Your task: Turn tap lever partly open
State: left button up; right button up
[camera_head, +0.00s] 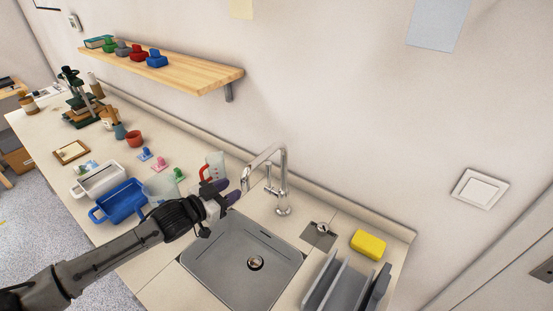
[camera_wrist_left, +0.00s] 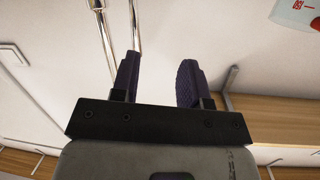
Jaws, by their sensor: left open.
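The chrome tap (camera_head: 283,188) stands upright behind the sink, its curved spout reaching over the left side of the basin. A thin lever (camera_head: 268,174) sticks up from the side of its body. My left gripper (camera_head: 226,191) is open and empty, with dark purple fingers, just left of the spout end and above the sink's back left corner. In the left wrist view the gripper (camera_wrist_left: 158,62) has a clear gap between its fingers. Chrome tubes of the tap (camera_wrist_left: 104,38) show beside and behind one finger; contact cannot be told. My right gripper is not in view.
The grey sink (camera_head: 225,280) lies below the gripper. A clear jug with a red handle (camera_head: 215,162) stands close behind it. A yellow sponge (camera_head: 369,244) and a grey rack (camera_head: 340,285) are to the right. A blue bin (camera_head: 122,200) is left; a wooden shelf (camera_head: 185,75) hangs above.

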aim_at(267, 169)
pick_arm(q)
jog(key=w+d+h+b, duration=0.1)
jog(key=w+d, duration=0.1)
jog(key=d, duration=0.2)
jog(key=w+d+r+b, duration=0.1)
jog(key=w+d, duration=0.1)
jog(key=d, duration=0.2)
jog(key=w+d+r+h+b, duration=0.1)
jog(key=w+d, duration=0.1)
jog(key=d, duration=0.2)
jog(key=shift+r+n+h, duration=0.15)
jog(key=shift+n+h, duration=0.15)
jog(key=shift+w+d+r+b, duration=0.1)
jog(key=shift+w+d+b, duration=0.15)
jog(key=shift+d+b, duration=0.1)
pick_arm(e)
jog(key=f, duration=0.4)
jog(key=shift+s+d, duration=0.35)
pick_arm(q)
jog(key=shift+c, duration=0.2)
grip_shut()
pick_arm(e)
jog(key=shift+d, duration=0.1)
